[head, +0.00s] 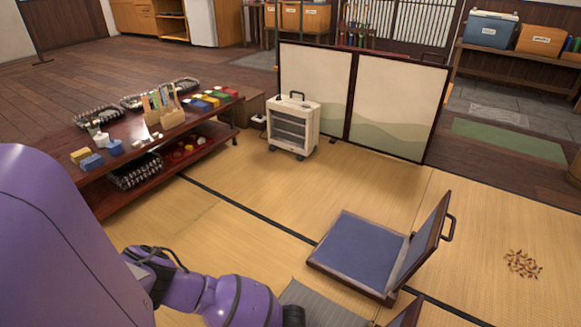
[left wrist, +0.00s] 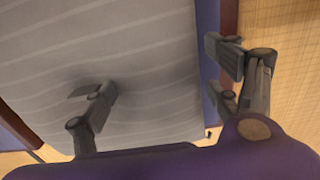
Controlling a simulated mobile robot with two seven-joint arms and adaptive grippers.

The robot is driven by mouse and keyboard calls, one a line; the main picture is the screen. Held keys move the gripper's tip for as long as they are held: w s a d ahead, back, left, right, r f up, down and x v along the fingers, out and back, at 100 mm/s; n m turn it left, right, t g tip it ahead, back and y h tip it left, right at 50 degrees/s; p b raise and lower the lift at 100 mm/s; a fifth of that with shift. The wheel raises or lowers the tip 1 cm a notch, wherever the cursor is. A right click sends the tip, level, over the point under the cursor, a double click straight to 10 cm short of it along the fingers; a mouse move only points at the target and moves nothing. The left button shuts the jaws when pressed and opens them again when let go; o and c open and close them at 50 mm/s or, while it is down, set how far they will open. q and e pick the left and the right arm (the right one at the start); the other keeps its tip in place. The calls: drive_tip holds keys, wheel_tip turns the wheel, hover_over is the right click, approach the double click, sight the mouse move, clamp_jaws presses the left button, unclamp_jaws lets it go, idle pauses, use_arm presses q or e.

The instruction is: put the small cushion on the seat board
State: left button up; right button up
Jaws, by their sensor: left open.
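The small cushion (head: 322,306) is grey with pale stripes, cut by the bottom edge of the head view. In the left wrist view the cushion (left wrist: 150,45) fills much of the picture. Blue padding (left wrist: 208,62) with a wooden edge shows beside it, seemingly a seat board under it; whether they touch is unclear. My left gripper (left wrist: 157,78) is open, one finger over the cushion's face, the other beyond its right edge. In the head view its dark end (head: 293,315) is beside the cushion, fingertips hidden. My right gripper is not in view.
A floor chair (head: 358,250) with a blue seat pad and upright back stands beyond the cushion. Part of another wooden panel (head: 404,314) shows at the bottom. A low red table (head: 150,145) carries blocks and trays. A heater (head: 293,128) stands before a folding screen (head: 395,105).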

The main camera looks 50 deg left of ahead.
use_arm(q)
wheel_tip(320, 180, up, 12)
drive_tip(key=p, duration=0.5)
drive_tip(key=shift+p, duration=0.4)
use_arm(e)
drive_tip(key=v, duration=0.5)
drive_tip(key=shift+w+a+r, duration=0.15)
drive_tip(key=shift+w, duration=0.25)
use_arm(q)
drive_tip(key=shift+r, duration=0.1)
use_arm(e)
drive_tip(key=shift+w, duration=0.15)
